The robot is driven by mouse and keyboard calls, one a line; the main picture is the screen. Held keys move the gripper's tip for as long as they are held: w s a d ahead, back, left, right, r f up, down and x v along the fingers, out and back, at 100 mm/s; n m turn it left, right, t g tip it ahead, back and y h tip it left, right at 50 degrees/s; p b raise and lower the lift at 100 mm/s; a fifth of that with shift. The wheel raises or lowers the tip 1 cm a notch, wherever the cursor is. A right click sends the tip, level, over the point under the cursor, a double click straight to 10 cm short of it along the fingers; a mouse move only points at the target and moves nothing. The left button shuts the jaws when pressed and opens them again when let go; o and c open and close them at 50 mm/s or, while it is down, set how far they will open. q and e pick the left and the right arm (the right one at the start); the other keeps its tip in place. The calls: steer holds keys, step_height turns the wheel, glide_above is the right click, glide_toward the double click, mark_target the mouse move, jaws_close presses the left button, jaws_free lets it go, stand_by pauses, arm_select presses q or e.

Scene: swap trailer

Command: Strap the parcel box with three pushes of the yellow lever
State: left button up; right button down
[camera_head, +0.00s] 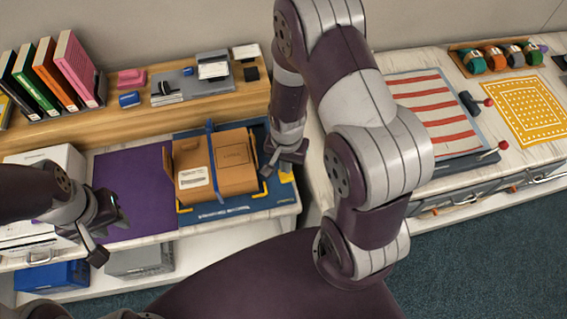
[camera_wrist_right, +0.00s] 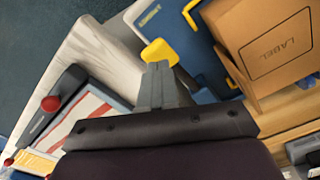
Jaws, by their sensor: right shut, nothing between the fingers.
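The brown parcel box (camera_head: 235,160) stands on a blue mat (camera_head: 240,206) on the white bench. A blue strap (camera_head: 212,160) runs over it, and a white label shows on its left part. The box also shows at the upper right of the right wrist view (camera_wrist_right: 270,45). The yellow lever (camera_wrist_right: 160,52) is just beyond my right fingertips in that view; in the head view the yellow lever (camera_head: 286,175) is partly hidden by the gripper. My right gripper (camera_head: 272,168) is shut and empty, close beside the lever; contact is unclear. My left gripper (camera_head: 112,232) is away at the left; its fingers look apart.
A purple mat (camera_head: 130,190) lies left of the box. Books (camera_head: 78,65) and small desk items stand on the wooden shelf behind. A striped panel with red-knobbed levers (camera_head: 488,102) is on the right bench. Blue and grey bins sit below.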

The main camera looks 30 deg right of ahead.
steer(key=shift+f, duration=0.1)
stand_by(0.4)
steer(key=shift+f+b, duration=2.05)
steer(key=shift+f, duration=0.65)
steer(key=shift+r, duration=0.1)
step_height(320, 180, up, 9)
steer(key=p, duration=0.8)
steer(key=shift+f, duration=0.2)
steer(key=shift+f, duration=0.1)
